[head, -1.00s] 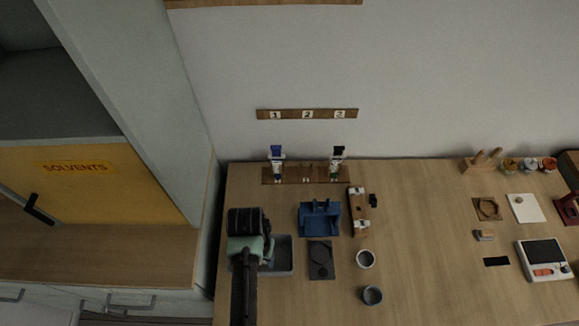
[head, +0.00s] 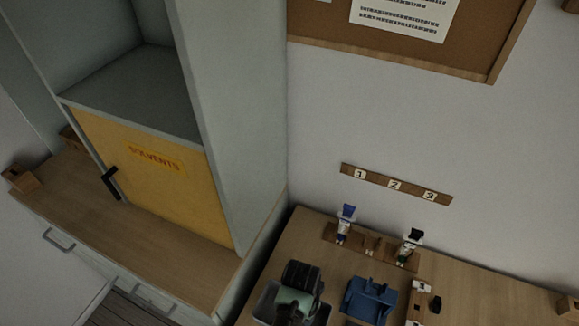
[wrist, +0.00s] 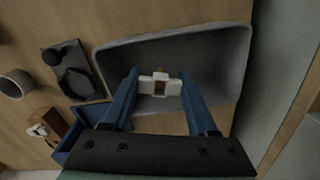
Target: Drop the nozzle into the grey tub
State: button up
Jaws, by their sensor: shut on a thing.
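The nozzle (wrist: 148,84), a small white piece with a tan middle, is between the two blue fingertips of my gripper (wrist: 160,84) in the wrist view. My gripper is shut on it. The grey tub (wrist: 232,50) lies behind the nozzle in that view, with its rim around the fingertips and its bare floor showing. In the head view the tub (head: 263,304) is partly covered by my gripper and arm, and the nozzle is hidden.
A blue holder (head: 370,300) stands right of the tub. Behind is a wooden rack (head: 372,244) with two upright bottles below a numbered strip (head: 396,185). A dark tray (wrist: 75,72) and a grey cup (wrist: 15,84) show in the wrist view. A yellow-doored solvents cabinet (head: 150,185) stands left.

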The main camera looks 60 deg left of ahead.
jog(key=shift+f, duration=0.15)
jog(key=o, duration=1.1)
jog(key=shift+c, duration=0.2)
notch_tip(320, 180, up, 13)
jog(key=shift+b, duration=0.3)
